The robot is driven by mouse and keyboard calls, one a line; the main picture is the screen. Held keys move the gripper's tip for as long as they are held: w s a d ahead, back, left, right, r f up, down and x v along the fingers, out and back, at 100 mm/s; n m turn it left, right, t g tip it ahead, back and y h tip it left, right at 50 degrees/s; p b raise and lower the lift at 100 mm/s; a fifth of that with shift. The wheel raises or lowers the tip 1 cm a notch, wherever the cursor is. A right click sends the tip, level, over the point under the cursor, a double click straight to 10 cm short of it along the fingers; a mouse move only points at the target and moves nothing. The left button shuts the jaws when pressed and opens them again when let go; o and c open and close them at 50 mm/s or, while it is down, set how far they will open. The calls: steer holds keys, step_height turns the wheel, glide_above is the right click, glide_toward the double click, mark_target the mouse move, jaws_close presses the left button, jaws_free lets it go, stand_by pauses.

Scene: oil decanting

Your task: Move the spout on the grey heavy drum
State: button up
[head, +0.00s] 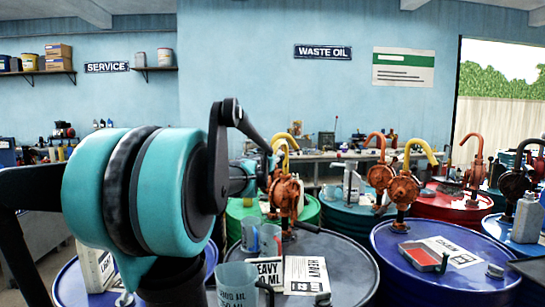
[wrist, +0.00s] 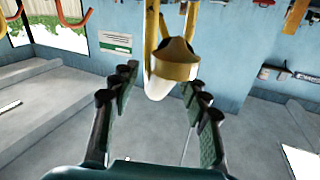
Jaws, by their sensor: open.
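The grey heavy drum (head: 345,262) stands at the centre front in the head view, with a white card reading HEAVY (head: 305,275) on its lid. An orange-red pump (head: 285,192) rises at its back, carrying a curved yellow spout (head: 284,143). My gripper (wrist: 160,80) is open. In the wrist view, which appears upside down, its two fingers flank the yellow spout (wrist: 175,68), whose end is pale. Contact between fingers and spout cannot be told.
A clear measuring jug (head: 237,285) and cups (head: 270,240) stand at the left of the grey drum. Workbenches line the back wall.

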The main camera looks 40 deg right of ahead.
steer(key=shift+a, duration=0.1)
steer(key=v, duration=1.2)
stand_by(0.4)
